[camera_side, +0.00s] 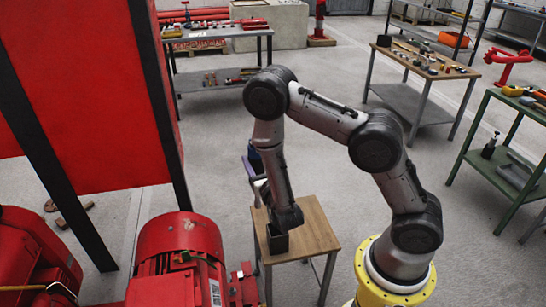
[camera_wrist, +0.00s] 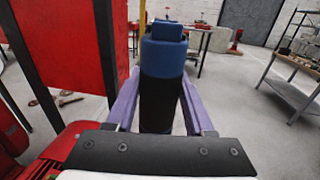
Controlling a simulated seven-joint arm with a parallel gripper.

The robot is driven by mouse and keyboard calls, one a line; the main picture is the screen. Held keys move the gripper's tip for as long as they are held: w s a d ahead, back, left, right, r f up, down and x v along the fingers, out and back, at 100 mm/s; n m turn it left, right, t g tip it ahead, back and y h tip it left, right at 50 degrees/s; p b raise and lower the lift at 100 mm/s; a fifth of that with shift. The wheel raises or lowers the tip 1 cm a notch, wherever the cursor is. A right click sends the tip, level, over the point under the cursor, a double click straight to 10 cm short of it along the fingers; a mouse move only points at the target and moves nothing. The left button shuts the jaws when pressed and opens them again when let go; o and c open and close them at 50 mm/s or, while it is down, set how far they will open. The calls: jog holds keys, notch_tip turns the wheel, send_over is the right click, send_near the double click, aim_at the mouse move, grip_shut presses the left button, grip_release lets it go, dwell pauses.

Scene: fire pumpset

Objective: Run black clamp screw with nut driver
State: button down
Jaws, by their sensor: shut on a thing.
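My gripper (camera_wrist: 160,78) has its purple fingers shut on a thick handle, blue above and black below, which I take to be the nut driver (camera_wrist: 161,58). The handle stands upright between the fingers in the wrist view; its lower end is hidden behind the gripper body. In the side view my gripper (camera_side: 251,170) is above the small wooden table, and the nut driver's blue handle (camera_side: 254,157) shows only partly beside my wrist. I cannot make out the black clamp screw in either view.
A black open holder (camera_side: 277,239) stands on the small wooden table (camera_side: 317,232). A red motor (camera_side: 180,245) and a tall red panel (camera_side: 85,90) with black posts are at the left. Tool benches stand at the back and right. Grey floor between them is clear.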

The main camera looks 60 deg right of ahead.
jog(key=w+a+n+t+y, duration=0.2)
jog(key=w+a+n+y, duration=0.15)
jog(key=a, duration=0.85)
jog(key=w+a+n+t+y, duration=0.15)
jog(key=a+y, duration=0.35)
jog(key=a, duration=0.7)
jog(key=s+a+n+y, duration=0.2)
jog(key=a+n+y, duration=0.1)
jog(key=a, duration=0.7)
jog(key=s+a+n+y, duration=0.2)
jog(key=a+y, duration=0.2)
jog(key=a, duration=0.6)
jog(key=shift+g, duration=0.25)
jog(key=shift+s+a+f, duration=0.1)
jog(key=shift+a+f, duration=0.1)
jog(key=shift+f, duration=0.5)
jog(key=shift+a+f, duration=0.15)
jog(key=shift+f, duration=0.6)
jog(key=shift+s+a+f, duration=0.1)
jog(key=shift+a+f, duration=0.1)
jog(key=shift+f, duration=0.5)
notch_tip(320, 180, down, 8)
jog(key=shift+f, duration=0.9)
jog(key=shift+r, duration=0.1)
